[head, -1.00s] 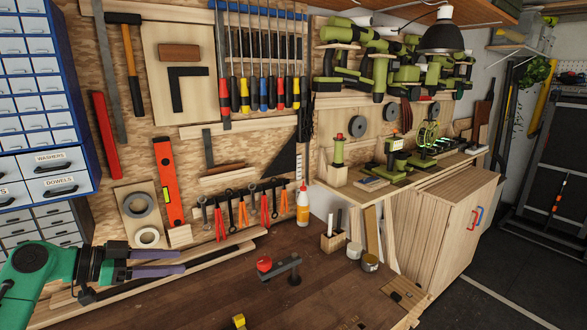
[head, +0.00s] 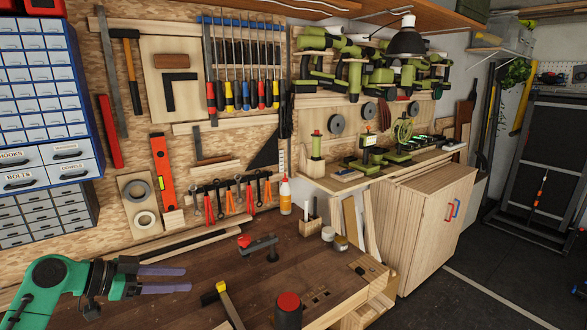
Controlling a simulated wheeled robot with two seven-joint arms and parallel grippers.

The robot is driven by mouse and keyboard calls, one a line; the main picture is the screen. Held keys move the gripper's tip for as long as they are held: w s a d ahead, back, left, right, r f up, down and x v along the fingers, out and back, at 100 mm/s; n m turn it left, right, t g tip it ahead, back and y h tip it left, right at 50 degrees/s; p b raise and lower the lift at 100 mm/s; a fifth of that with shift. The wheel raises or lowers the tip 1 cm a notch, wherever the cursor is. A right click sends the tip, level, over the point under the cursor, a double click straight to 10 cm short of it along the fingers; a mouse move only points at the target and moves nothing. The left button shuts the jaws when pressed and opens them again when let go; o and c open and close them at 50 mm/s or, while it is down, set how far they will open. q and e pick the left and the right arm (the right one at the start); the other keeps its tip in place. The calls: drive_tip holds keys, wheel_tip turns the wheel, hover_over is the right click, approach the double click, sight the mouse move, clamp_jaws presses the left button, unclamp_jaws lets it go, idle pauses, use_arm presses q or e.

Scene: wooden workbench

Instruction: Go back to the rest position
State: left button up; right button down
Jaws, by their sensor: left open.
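My left gripper (head: 164,280) is at the lower left, above the left part of the wooden workbench (head: 190,262). Its two purple-grey fingers point right, with a gap between them and nothing held. The green arm behind it comes in from the left edge. My right gripper does not show.
On the bench are a red-and-dark clamp-like tool (head: 262,246), a hammer (head: 227,302) with a yellow part, a dark cylinder with a red top (head: 288,308) and a glue bottle (head: 285,196). Tools hang on the back wall. A wooden cabinet (head: 425,225) stands right, beside open floor.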

use_arm(q)
drive_tip(key=s+d+f+n+g+y, duration=0.15)
drive_tip(key=s+f, duration=0.25)
drive_tip(key=f, duration=0.5)
drive_tip(key=s+d+f+n+g+y, duration=0.1)
drive_tip(key=s+d+f+n+y, duration=0.15)
drive_tip(key=f, duration=0.55)
drive_tip(key=s+a+f+n+g+y, duration=0.1)
drive_tip(key=s+f+n+y, duration=0.15)
drive_tip(key=s, duration=0.45)
drive_tip(key=s+f+n+y, duration=0.2)
drive_tip(key=s+y, duration=0.1)
drive_tip(key=s, duration=0.5)
drive_tip(key=s+a+f+g+b, duration=0.2)
drive_tip(key=f+b, duration=0.8)
drive_tip(key=f, duration=2.5)
drive_tip(key=s+a+f+b, duration=0.2)
drive_tip(key=s+f+b, duration=0.4)
drive_tip(key=s+f, duration=1.1)
wheel_tip(320, 180, down, 2)
drive_tip(key=shift+f+g+y+b, duration=0.2)
drive_tip(key=shift+g+y+b, duration=0.15)
drive_tip(key=shift+b, duration=0.05)
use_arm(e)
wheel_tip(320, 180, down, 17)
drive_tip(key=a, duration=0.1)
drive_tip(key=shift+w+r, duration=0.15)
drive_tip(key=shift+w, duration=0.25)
